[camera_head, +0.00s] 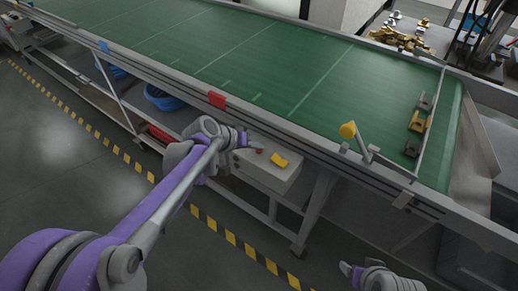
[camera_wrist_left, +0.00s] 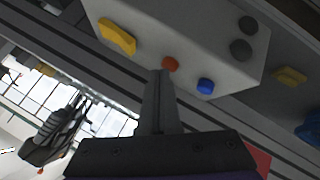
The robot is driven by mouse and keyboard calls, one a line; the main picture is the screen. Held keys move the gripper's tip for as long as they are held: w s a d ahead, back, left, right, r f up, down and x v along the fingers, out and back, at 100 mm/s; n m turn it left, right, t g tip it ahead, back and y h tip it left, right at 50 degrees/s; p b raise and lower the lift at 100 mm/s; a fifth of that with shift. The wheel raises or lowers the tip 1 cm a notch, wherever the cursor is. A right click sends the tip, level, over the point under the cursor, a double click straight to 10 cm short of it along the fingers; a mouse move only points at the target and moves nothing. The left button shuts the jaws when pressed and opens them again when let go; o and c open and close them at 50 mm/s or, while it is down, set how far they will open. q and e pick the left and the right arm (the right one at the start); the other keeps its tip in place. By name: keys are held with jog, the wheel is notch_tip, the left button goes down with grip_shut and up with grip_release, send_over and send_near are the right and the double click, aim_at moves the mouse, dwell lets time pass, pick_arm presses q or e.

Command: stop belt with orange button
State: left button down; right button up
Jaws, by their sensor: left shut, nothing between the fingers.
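The control box (camera_head: 268,174) is pale grey and mounted below the belt's front rail. In the left wrist view it fills the top. Its small orange button (camera_wrist_left: 171,63) sits between a yellow handle (camera_wrist_left: 117,36) and a blue button (camera_wrist_left: 205,86). My left gripper (camera_wrist_left: 160,74) is shut and empty, its tip right beside the orange button; I cannot tell whether they touch. In the head view my left gripper (camera_head: 250,143) reaches the box's near-left part. My right gripper (camera_head: 346,269) is at the bottom, away from the box; its jaws are unclear.
The green conveyor belt (camera_head: 270,65) runs above the box, with several small parts (camera_head: 417,122) near its right end. Blue bins (camera_head: 163,97) sit underneath. Yellow-black tape (camera_head: 230,237) marks the open floor in front.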

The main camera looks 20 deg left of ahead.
pick_arm(q)
jog(key=shift+r, duration=0.1)
dwell(0.3)
jog(key=shift+r+p, duration=0.7)
jog(key=shift+r, duration=0.05)
notch_tip(320, 180, up, 5)
jog(key=p, duration=0.3)
dwell(0.6)
jog(key=s+a+f+g+y, duration=0.1)
jog(key=s+f+y, duration=0.1)
jog(key=s, duration=1.1)
jog(key=s+a+f+m+y+p, duration=0.1)
jog(key=s+f+y, duration=0.2)
jog(key=s, duration=1)
jog(key=shift+a+f+g+y, duration=0.2)
jog(key=shift+g+y, duration=0.1)
jog(key=shift+g, duration=0.1)
